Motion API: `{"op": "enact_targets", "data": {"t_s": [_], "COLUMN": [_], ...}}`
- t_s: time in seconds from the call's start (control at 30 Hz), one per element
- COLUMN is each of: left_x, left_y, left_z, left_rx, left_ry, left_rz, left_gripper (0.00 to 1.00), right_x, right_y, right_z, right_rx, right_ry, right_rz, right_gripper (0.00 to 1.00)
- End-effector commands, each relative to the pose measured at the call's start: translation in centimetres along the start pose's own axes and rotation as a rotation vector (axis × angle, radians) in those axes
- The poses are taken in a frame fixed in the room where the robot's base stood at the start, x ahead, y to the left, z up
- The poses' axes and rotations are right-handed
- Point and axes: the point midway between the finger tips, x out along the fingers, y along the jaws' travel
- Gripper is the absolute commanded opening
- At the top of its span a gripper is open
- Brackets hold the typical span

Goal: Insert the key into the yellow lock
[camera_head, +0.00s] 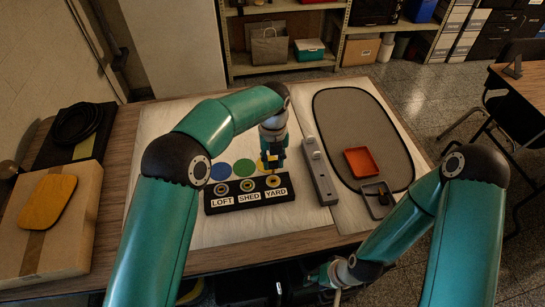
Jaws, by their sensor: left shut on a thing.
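A black lock block (246,194) lies on the pale board with three brass-ringed locks, labelled LOFT, SHED and YARD. The YARD lock (273,181) is at the right end, in line with a yellow patch (263,161) partly hidden behind my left gripper. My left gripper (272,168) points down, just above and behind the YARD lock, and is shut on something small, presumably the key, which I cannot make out. Whether it touches the lock is unclear. My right gripper (335,275) is low at the table's front edge, away from the locks; its fingers are unclear.
Blue (221,170) and green (244,168) discs lie behind the lock block. A grey bar (319,172) stands close to its right. Further right are a grey mat (340,112), an orange tray (361,162) and a dark holder (378,198). A cardboard box (62,245) is at left.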

Motion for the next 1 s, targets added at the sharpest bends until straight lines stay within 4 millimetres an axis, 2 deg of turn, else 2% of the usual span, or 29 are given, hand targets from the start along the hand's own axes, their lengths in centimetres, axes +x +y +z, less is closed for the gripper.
{"op": "enact_targets", "data": {"t_s": [0.1, 0.3, 1.0], "left_x": [1.4, 2.5, 2.6], "left_y": [0.0, 0.0, 0.0], "left_z": [0.0, 0.0, 0.0], "left_rx": [0.000, 0.000, 0.000], "left_ry": [0.000, 0.001, 0.000], "left_rz": [0.000, 0.001, 0.000], "left_gripper": [0.11, 0.11, 0.11], "right_x": [0.8, 1.3, 1.2], "right_y": [0.3, 0.5, 0.4], "right_z": [0.0, 0.0, 0.0], "right_rx": [0.000, 0.000, 0.000], "right_ry": [0.000, 0.000, 0.000], "right_rz": [0.000, 0.000, 0.000], "right_gripper": [0.40, 0.40, 0.40]}}
